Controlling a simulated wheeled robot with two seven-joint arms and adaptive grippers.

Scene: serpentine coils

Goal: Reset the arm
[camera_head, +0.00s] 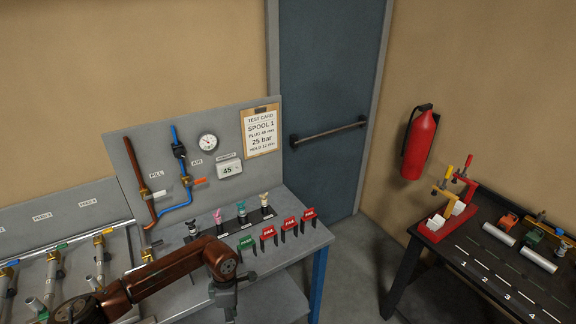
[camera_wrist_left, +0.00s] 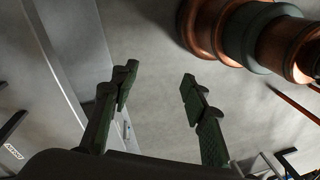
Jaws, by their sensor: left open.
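My left arm (camera_head: 165,284) is brown-copper and comes in from the lower left in the head view. It reaches across the front of the grey bench (camera_head: 318,238). My left gripper (camera_head: 228,306) hangs at its end, pointing down near the bench's front edge. In the left wrist view the two dark green fingers of this gripper (camera_wrist_left: 160,90) stand wide apart with nothing between them. In the head view the fingertips are small and hard to make out. My right arm and gripper are not in view.
Green and red tags (camera_head: 268,233) and several small coloured-top fittings (camera_head: 241,212) stand on the bench close to the arm. Valved pipes (camera_head: 100,258) lie at left. A black table (camera_head: 470,251) stands at right, with floor between. A door (camera_head: 325,105) is behind.

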